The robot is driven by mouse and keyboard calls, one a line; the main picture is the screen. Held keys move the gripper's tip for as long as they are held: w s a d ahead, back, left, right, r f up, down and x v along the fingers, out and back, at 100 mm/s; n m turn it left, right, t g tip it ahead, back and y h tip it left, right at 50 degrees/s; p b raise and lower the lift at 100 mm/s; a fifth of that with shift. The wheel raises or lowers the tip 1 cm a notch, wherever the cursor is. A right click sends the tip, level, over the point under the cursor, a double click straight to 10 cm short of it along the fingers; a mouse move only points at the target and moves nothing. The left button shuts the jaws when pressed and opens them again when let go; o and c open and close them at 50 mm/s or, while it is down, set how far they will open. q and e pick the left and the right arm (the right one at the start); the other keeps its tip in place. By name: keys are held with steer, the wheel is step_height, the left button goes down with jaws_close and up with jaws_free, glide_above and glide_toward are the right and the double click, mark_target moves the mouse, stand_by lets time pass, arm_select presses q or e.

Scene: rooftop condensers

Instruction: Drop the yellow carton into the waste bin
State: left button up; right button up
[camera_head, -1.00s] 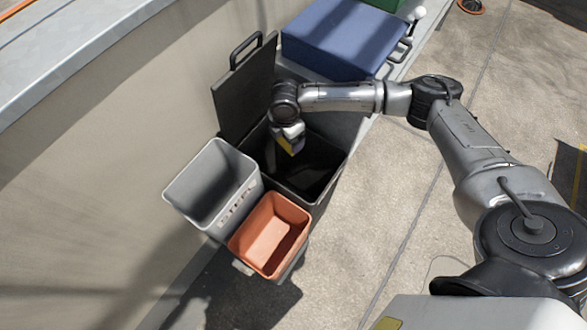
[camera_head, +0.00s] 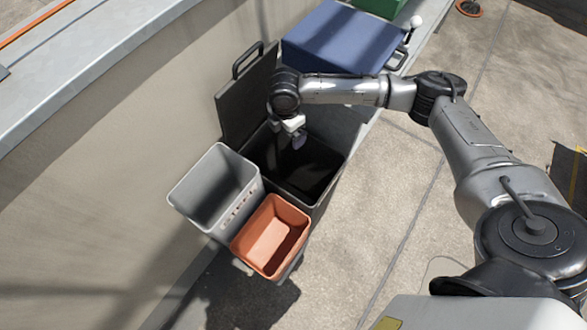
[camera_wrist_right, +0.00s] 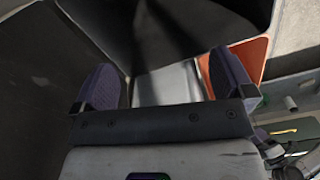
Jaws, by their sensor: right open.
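The black waste bin (camera_head: 314,172) stands by the wall with its lid raised; its dark inside also shows in the right wrist view (camera_wrist_right: 170,28). My right gripper (camera_head: 299,142) is over the bin's opening, pointing down. In the right wrist view its two fingers (camera_wrist_right: 165,72) are wide apart with nothing held between them. The yellow carton is not visible in either current view; the bin's inside is too dark to show it. My left gripper is not in view.
A grey bin (camera_head: 207,190) and an orange-red bin (camera_head: 271,237) stand against the black bin's near side. The raised lid (camera_head: 246,95) leans up behind it. A blue box (camera_head: 340,38) sits beyond. Open paving lies to the right.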

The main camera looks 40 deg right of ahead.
step_height(320, 180, up, 8)
steer(key=p, duration=0.2)
stand_by(0.5)
